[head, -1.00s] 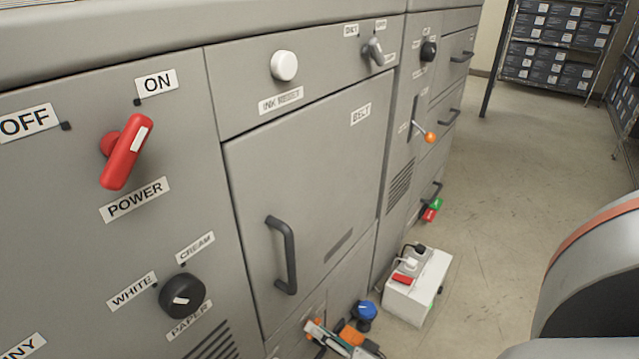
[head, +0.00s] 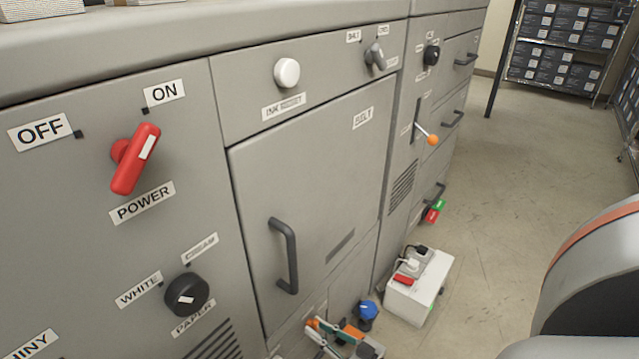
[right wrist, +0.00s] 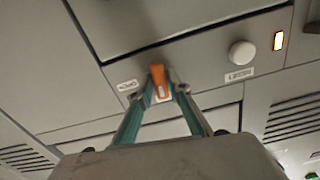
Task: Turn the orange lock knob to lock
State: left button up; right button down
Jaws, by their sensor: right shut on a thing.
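The orange lock knob (right wrist: 157,76) is on the grey panel in the right wrist view, with a pale mark on its face. My right gripper (right wrist: 161,93) has its two teal fingers closed on the knob from both sides. A small blurred label (right wrist: 127,86) is just left of the knob. In the head view my right gripper (head: 317,329) is low at the bottom edge, against the lower machine front. The orange knob (head: 312,323) shows only as a small patch there, partly hidden by the fingers. My left gripper is not in view.
A blue knob (head: 367,310) stands close beside the right gripper. A white box (head: 420,287) with plugs is on the floor to the right. The door handle (head: 284,255) is above the gripper. Open floor (head: 500,200) lies to the right.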

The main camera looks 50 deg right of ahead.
jog(key=shift+s+n, duration=0.1)
jog(key=shift+n, duration=0.5)
jog(key=c, duration=1.9)
grip_release()
jog(key=s, duration=0.8)
jog(key=s+d, duration=0.1)
jog(key=s, duration=0.3)
jog(key=shift+w+a, duration=0.1)
